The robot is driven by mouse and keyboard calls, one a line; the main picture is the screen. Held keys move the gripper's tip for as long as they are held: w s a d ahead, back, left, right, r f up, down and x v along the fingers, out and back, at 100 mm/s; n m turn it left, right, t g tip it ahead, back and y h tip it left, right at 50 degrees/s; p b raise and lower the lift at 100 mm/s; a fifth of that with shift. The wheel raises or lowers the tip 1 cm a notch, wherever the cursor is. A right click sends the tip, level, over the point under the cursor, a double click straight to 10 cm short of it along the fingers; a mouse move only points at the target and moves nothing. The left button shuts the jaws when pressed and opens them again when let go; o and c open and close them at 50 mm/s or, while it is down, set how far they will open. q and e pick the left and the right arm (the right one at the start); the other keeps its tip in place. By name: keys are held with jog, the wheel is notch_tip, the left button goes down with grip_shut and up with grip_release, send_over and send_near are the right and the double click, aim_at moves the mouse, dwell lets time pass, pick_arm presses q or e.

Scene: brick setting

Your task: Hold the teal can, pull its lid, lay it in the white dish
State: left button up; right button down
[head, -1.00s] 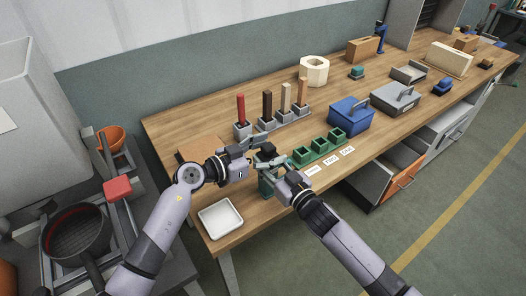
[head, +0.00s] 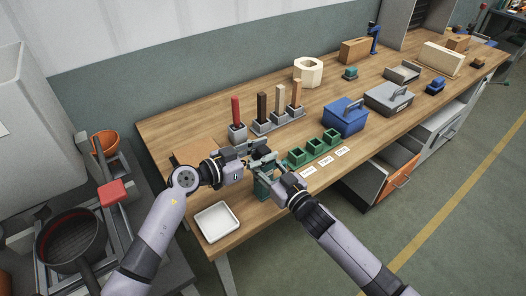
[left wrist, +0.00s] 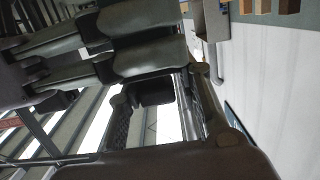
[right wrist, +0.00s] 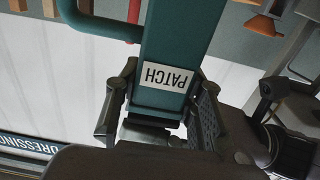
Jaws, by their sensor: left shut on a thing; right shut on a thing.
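The teal can (head: 263,188) stands upright near the table's front edge, partly hidden by my grippers. In the right wrist view the teal can (right wrist: 178,45) bears a PATCH label, with the fingers on both sides of it. My right gripper (head: 266,171) is shut on the can. My left gripper (head: 261,152) is shut at the can's top, on what looks like its dark lid. In the left wrist view a dark piece (left wrist: 154,92) sits between the fingers. I cannot tell whether the lid is apart from the can. The white dish (head: 219,222) is empty, at the front left.
Green open boxes (head: 314,147) with labels in front stand just right of my grippers. Upright coloured bars in grey holders (head: 262,126) are behind. A blue toolbox (head: 345,118) is further right. A flat wooden board (head: 195,150) lies behind my left arm.

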aim_at(263, 148)
pick_arm(q)
jog(key=shift+s+d, duration=0.15)
jog(key=shift+c, duration=0.6)
grip_shut()
jog(key=shift+r, duration=0.1)
jog(key=shift+r, duration=1)
jog(key=shift+r, duration=2.05)
pick_arm(e)
jog(key=c, duration=1)
grip_release()
